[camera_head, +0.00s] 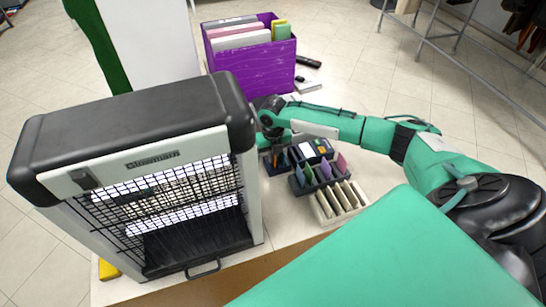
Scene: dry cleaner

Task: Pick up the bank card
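I cannot make out a bank card for certain. Several thin coloured cards stand in a dark slotted holder (319,178) on the counter. My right gripper (270,133) is beside the heater, just left of and behind this holder. The heater partly hides it, and its fingers are too small and dark to tell whether they are open or shut. A small dark item with an orange part (275,161) is just below it. My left gripper is not in view.
A large grey and black heater (140,165) with a wire grille stands at the left of the counter. A dark device with coloured keys (313,150) and a pale slotted rack (340,202) are near the holder. A purple box (254,66) of folders stands at the back.

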